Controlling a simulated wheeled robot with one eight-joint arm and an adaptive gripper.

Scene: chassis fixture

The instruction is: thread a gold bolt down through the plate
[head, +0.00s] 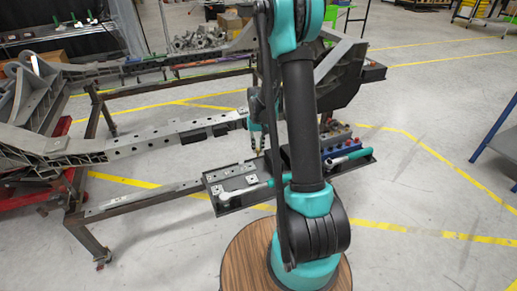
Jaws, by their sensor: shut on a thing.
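My gripper (257,148) is small in the head view, partly behind my own arm, pointing down above the back edge of the dark tray (235,205). It is shut on a small gold bolt (257,152), only a speck of which shows. Grey plates with holes lie on the left part of the tray, one at the back (231,170) and a small one at the left (216,190). Which plate is the bolt's is not clear. The bolt appears above the plates, to the right of the back one; its exact height cannot be told.
A long grey chassis rail (165,138) runs to the left on a brown frame.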

